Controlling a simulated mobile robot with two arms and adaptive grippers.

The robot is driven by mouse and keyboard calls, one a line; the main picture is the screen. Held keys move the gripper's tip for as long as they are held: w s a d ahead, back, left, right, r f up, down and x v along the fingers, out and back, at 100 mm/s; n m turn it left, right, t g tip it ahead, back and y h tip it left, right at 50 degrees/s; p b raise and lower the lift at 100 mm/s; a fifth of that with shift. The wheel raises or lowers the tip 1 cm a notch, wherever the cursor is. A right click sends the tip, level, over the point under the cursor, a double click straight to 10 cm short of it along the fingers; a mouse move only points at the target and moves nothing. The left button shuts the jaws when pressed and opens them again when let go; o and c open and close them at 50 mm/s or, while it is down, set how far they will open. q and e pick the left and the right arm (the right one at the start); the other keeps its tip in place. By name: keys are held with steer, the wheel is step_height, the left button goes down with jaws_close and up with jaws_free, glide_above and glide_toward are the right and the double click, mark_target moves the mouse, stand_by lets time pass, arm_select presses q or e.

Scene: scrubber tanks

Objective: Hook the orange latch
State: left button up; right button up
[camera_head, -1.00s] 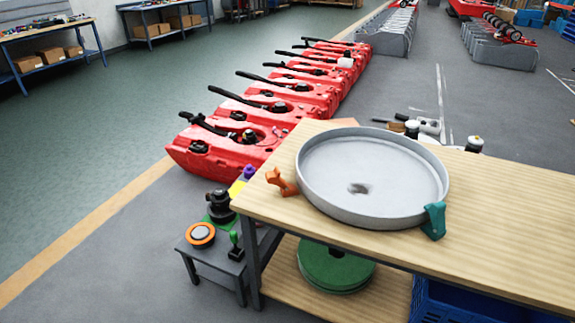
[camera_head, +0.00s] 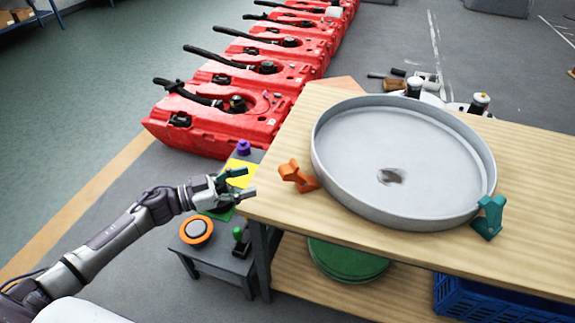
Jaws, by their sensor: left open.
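The orange latch (camera_head: 297,176) stands at the left side of the round grey tray (camera_head: 400,205), on the wooden table. I cannot tell whether it is hooked on the rim. A teal latch (camera_head: 489,216) stands at the tray's right front side. My left gripper (camera_head: 246,184) is open and empty, to the left of the orange latch and apart from it, near the table's left corner. My right gripper is not in view.
A small grey side table (camera_head: 221,264) with an orange-ringed button (camera_head: 196,230), a green joystick and a purple knob stands below my left gripper. Red tanks (camera_head: 215,120) line the back left. A blue crate (camera_head: 480,301) and green disc (camera_head: 345,262) sit under the table.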

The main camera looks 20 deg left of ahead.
mark_target(281, 171)
arm_select(q)
steer(key=x, duration=0.4)
steer(key=shift+w+r, duration=0.1)
steer(key=shift+w, duration=0.05)
steer(key=x, duration=0.5)
steer(key=shift+w+d+p, duration=0.25)
steer(key=shift+p, duration=0.15)
steer(key=shift+w+d, duration=0.35)
steer(key=shift+w, duration=0.05)
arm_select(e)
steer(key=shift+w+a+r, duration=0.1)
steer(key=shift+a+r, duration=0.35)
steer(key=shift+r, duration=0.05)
arm_select(q)
jaws_close()
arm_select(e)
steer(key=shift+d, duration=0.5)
